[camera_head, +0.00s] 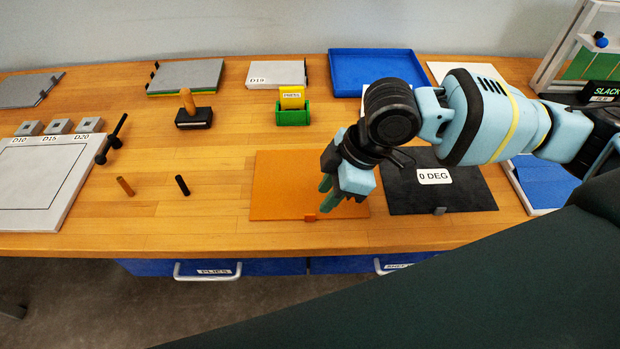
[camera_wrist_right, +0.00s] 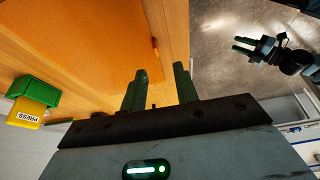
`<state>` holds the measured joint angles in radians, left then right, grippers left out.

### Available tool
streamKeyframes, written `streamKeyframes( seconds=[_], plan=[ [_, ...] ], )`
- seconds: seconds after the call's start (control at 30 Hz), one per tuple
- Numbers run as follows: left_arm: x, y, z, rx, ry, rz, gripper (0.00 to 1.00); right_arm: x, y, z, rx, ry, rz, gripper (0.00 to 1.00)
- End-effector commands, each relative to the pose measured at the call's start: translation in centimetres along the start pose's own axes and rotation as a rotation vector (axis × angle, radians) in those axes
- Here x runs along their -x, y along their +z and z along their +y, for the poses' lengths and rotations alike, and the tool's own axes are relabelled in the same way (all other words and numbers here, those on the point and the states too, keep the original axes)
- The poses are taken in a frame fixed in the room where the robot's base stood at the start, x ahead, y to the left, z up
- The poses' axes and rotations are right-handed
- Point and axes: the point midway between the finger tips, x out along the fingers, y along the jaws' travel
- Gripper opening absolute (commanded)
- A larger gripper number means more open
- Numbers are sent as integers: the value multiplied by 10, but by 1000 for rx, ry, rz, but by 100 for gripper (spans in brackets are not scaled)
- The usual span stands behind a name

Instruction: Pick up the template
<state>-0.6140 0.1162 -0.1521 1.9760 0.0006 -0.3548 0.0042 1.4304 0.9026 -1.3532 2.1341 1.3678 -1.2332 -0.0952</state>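No object is labelled as a template, so I cannot tell for certain which one it is. Flat candidates are an orange sheet (camera_head: 283,180) at the front middle of the bench, a black sheet labelled 0 DEG (camera_head: 465,190) to its right, and a white block labelled D15 (camera_head: 262,76) at the back. My right gripper (camera_head: 328,190) hangs over the right part of the orange sheet. In the right wrist view its two green fingers (camera_wrist_right: 161,88) stand apart with nothing between them. My left gripper (camera_wrist_right: 244,44) shows at the upper right there, fingers apart and empty, over the floor.
A green holder (camera_head: 293,117) with a yellow PRESS card stands behind the orange sheet. A wooden-handled stamp (camera_head: 194,118), two small pegs (camera_head: 125,187) and a grey board (camera_head: 40,185) are to the left. A blue tray (camera_head: 345,70) is at the back. Drawers (camera_head: 215,268) sit below the front edge.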

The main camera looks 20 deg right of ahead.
Motion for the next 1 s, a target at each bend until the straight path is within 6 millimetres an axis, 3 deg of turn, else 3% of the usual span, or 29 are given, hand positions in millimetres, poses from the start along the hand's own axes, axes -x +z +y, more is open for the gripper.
streamKeyframes(
  seconds=[0.2,0.47,0.73,1.0],
  plan=[
    [-1,4,0,1,0,-8,36,-22,0,0,-1,-3,-1,30],
    [-1,4,0,2,0,-8,36,-33,0,1,0,-2,0,30],
    [-1,7,0,2,1,-13,36,-69,1,5,0,-2,-1,30],
    [-1,7,1,2,1,-13,36,-76,1,5,0,1,1,30]
  ],
)
